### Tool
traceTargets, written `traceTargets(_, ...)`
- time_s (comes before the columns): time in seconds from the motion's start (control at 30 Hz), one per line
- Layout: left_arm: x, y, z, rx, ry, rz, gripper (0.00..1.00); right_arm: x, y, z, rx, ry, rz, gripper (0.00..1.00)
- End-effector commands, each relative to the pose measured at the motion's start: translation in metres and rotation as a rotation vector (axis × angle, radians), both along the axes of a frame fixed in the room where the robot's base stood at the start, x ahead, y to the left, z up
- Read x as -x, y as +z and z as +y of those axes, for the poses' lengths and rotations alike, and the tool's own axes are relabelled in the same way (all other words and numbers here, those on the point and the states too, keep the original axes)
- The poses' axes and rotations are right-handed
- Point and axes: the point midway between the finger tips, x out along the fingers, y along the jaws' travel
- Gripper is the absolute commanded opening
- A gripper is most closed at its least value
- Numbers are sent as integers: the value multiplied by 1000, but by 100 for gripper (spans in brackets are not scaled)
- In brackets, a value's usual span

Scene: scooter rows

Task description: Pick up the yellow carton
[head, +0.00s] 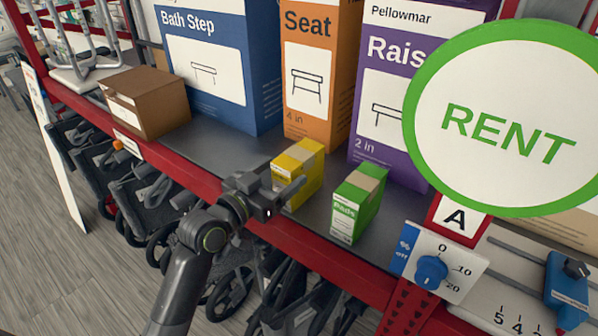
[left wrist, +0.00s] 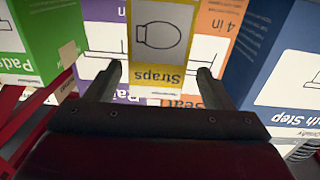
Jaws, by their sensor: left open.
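The yellow carton (head: 303,168) stands upright near the front of the grey shelf, between the orange box and the green carton. In the left wrist view the yellow carton (left wrist: 161,45) shows a drawing and the word "Straps", upside down. My left gripper (head: 298,188) is open at the carton's front. In the left wrist view its two fingers (left wrist: 160,82) reach toward the carton's left and right sides, with the carton's face between or just beyond their tips. I cannot tell whether they touch it. My right gripper is not in view.
A green Pads carton (head: 357,205) stands close at the right. Tall blue (head: 220,70), orange (head: 314,75) and purple (head: 388,100) boxes stand behind. A brown box (head: 146,103) is at the left. The red shelf edge (head: 200,178) runs below my arm. A round RENT sign (head: 508,115) hides the right.

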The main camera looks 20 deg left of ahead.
Motion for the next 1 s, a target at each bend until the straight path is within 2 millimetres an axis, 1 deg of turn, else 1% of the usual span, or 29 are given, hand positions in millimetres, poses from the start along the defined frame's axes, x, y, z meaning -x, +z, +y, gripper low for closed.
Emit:
traceTargets(0.13, -10, 0, -6, 3, 0, 2, 75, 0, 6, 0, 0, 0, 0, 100)
traceTargets(0.3, -30, -4, -17, 2, 0, 3, 75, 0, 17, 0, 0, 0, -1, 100)
traceTargets(0.43, -42, -4, -21, 1, 0, 0, 75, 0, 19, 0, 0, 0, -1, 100)
traceTargets(0.57, -47, -5, -23, 0, 0, 0, 75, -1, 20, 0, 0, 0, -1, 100)
traceTargets(0.77, -47, -6, -23, 0, 0, 0, 75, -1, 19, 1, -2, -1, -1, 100)
traceTargets(1.0, -47, -6, -23, 0, 0, 1, 44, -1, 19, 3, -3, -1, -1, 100)
